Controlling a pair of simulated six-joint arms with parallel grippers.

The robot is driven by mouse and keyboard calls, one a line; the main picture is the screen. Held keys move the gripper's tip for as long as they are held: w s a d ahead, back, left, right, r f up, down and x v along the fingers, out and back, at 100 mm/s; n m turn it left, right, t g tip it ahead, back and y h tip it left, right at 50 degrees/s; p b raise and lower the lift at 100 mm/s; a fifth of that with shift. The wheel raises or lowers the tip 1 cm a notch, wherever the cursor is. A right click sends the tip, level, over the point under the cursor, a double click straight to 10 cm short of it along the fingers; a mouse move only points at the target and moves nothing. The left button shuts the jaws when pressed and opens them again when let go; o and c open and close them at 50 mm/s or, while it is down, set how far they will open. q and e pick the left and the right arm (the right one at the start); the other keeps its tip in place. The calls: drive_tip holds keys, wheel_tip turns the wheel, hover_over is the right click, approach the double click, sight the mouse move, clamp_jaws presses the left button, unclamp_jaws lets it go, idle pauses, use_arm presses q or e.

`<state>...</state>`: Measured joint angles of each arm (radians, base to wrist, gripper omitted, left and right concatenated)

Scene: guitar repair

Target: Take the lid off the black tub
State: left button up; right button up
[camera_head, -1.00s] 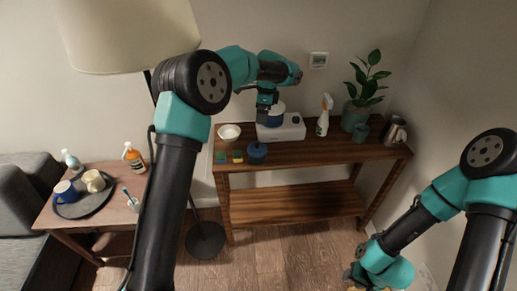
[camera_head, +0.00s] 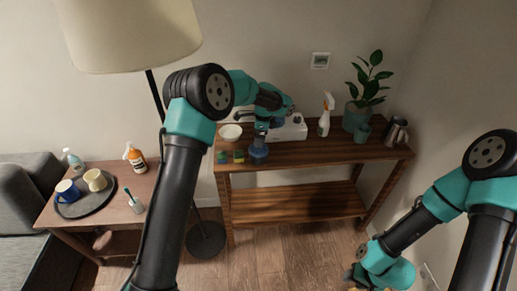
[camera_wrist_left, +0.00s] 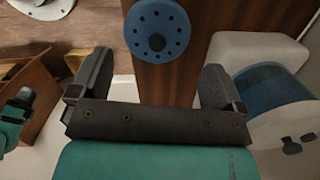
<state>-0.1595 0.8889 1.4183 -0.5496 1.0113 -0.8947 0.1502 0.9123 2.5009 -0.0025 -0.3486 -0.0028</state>
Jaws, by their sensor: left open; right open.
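I see no clearly black tub. My right gripper (camera_head: 362,279) is open, low at the bottom edge, far from the console.
A white box (camera_head: 293,131) with a blue and white item (camera_wrist_left: 270,92) stands just behind the tub. A white bowl (camera_head: 230,132) and small green blocks are to its left. A spray bottle (camera_head: 325,115), plant (camera_head: 368,90) and metal jug (camera_head: 396,131) stand right. A lamp pole (camera_head: 153,95) is at left.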

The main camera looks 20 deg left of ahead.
use_arm(q)
drive_tip(key=shift+s+a+f, duration=0.1)
drive_tip(key=shift+f, duration=1.2)
drive_tip(key=shift+s+a+f, duration=0.1)
drive_tip(key=shift+f, duration=1.2)
drive_tip(key=c, duration=0.9)
drive_tip(key=shift+f, duration=0.1)
drive_tip(key=c, duration=0.4)
